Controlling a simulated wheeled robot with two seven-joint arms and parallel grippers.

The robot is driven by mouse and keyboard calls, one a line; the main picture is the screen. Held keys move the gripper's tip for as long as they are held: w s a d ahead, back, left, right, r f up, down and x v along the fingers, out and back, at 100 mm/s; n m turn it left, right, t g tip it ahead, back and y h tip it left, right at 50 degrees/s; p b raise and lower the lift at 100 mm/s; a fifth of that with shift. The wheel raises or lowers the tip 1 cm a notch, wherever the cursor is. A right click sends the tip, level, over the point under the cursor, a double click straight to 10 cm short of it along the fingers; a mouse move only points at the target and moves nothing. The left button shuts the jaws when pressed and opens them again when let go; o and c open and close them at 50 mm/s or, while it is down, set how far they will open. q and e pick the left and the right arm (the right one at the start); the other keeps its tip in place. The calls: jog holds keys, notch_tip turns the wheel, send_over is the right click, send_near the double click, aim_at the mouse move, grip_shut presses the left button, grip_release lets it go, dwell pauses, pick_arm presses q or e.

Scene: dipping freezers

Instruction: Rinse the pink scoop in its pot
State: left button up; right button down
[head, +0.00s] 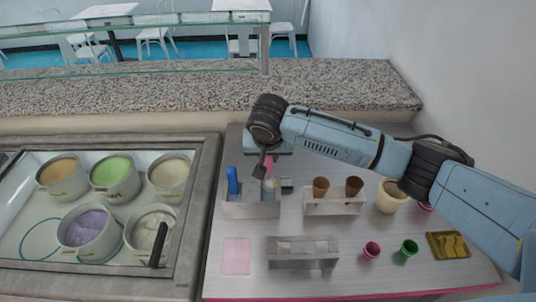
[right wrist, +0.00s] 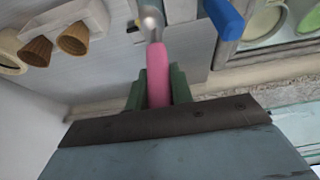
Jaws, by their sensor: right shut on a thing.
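The pink scoop (head: 269,166) has a pink handle and a metal head. My right gripper (head: 264,170) is shut on its handle above the grey metal holder (head: 262,211). In the right wrist view, the pink handle (right wrist: 158,72) sits between the fingers of my right gripper (right wrist: 158,92), with the metal head (right wrist: 151,22) pointing away. I cannot tell whether the head is inside the holder or just above it. The blue scoop (head: 233,180) stands at the holder's left side; it also shows in the right wrist view (right wrist: 224,18). My left gripper is not in view.
The freezer at left holds several tubs, including a green one (head: 112,171) and a purple one (head: 86,229). A cone stand (head: 334,207) holds two cones. A clear-topped rack (head: 302,250), a pink napkin (head: 237,256) and pink (head: 371,250) and green (head: 409,249) cups stand in front.

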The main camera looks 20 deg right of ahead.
aim_at(268, 171)
dwell(0.3)
jog(key=shift+f+b, duration=1)
jog(key=shift+f, duration=2.6)
jog(key=shift+f+b, duration=0.5)
jog(key=shift+f, duration=0.65)
jog(key=shift+r, duration=0.1)
notch_tip(268, 171, up, 2)
jog(key=p, duration=0.3)
jog(key=shift+r, duration=0.25)
jog(key=shift+f, duration=0.2)
